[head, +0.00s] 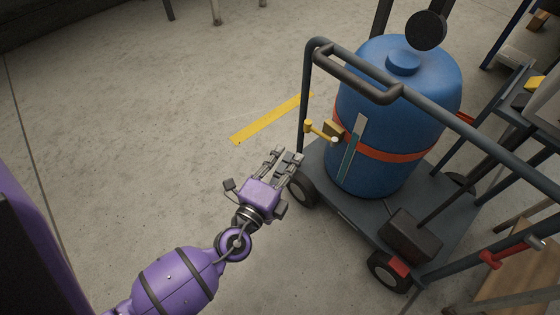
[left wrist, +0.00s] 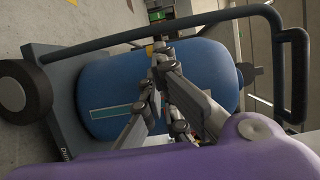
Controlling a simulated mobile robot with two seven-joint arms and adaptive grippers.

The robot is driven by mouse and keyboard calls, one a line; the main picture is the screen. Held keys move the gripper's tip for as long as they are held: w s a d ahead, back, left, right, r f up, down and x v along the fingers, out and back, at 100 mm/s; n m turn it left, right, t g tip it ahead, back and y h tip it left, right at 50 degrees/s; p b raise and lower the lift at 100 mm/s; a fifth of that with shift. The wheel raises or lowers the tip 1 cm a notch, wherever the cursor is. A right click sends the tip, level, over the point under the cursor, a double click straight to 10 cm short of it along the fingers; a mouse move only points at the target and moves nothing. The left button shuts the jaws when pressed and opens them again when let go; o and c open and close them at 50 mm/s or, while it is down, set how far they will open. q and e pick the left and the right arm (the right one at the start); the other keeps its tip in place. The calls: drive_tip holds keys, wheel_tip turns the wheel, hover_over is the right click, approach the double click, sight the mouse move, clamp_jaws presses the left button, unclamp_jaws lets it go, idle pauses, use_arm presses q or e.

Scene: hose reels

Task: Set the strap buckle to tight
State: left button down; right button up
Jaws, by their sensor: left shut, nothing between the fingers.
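The blue drum (head: 385,110) stands upright on a dark cart, with an orange strap (head: 400,156) around its middle. The strap buckle (head: 333,129) is a small brass-coloured block on the drum's left side, with a yellow lever (head: 318,131) sticking out to the left. My left gripper (head: 287,154) is shut and empty, left of and below the buckle in the head view, apart from it. In the left wrist view the shut fingers (left wrist: 157,62) are in front of the drum (left wrist: 200,65), and I cannot make out the buckle there. My right gripper is not in view.
The cart's deck (head: 345,215) has wheels and a tall dark handle frame (head: 304,95) rising beside the drum. A dark block (head: 412,235) sits at the deck's front. Another cart or rack with a red lever (head: 500,255) stands at the right.

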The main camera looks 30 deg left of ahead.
sight(305, 127)
use_arm(q)
drive_tip(key=w, duration=0.8)
drive_tip(key=shift+w, duration=0.25)
drive_tip(key=shift+w+a+f+b, duration=0.1)
drive_tip(key=shift+w+a+b, duration=0.05)
drive_tip(key=shift+w+b, duration=0.4)
drive_tip(key=shift+w, duration=0.25)
drive_tip(key=shift+s+a, duration=0.1)
drive_tip(key=shift+s, duration=0.05)
